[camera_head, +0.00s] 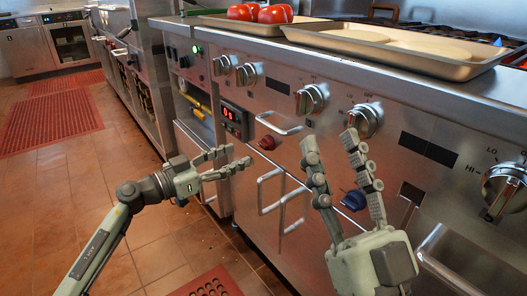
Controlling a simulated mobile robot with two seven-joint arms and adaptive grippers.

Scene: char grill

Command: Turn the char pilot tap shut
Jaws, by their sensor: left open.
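A small red tap (267,142) sits low on the steel front, right of a red digital display. A small blue tap (353,200) sits further right on the lower front. I cannot tell which of the two is the char pilot tap. My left gripper (236,157) is open and empty, with its fingers pointing right, left of and slightly below the red tap in the picture. My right gripper (330,142) is open, fingers pointing up and spread apart. The blue tap shows between its fingers, partly covered by one; I cannot tell whether they touch.
Several silver knobs (311,98) line the upper panel. Handles (282,196) stick out below. Trays (390,46) with tomatoes (262,12) and flat pale rounds lie on the counter. Open tiled floor (150,235) lies left, with red mats (58,120).

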